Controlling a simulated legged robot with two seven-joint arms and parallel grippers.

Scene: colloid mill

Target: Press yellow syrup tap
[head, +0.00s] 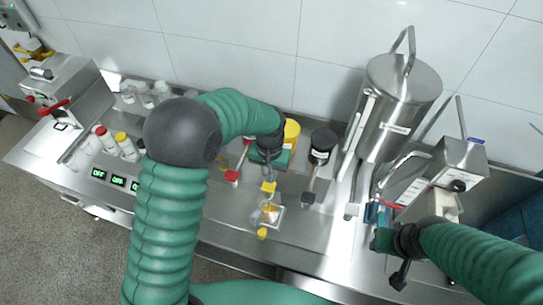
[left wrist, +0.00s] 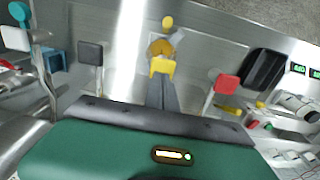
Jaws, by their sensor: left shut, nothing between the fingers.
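The yellow syrup tap (head: 268,187) has a square yellow handle and stands at the middle of the steel counter. My left gripper (head: 268,174) is shut and empty, pointing down just behind the yellow handle. In the left wrist view the grey shut fingertips (left wrist: 162,82) lie right by the yellow tap handle (left wrist: 162,67); I cannot tell whether they touch it. A small clear container with yellow-orange content (head: 270,213) sits in front of the tap. My right gripper (head: 383,240) is at the right by the counter's front; its fingers are not clear.
A red-handled tap (head: 232,175) stands left of the yellow one, a black-handled tap (head: 308,197) right of it. Behind are a yellow canister (head: 292,131) and a black-lidded jar (head: 322,144). A tall steel vessel (head: 395,105) stands at right. Bottles (head: 126,146) stand left.

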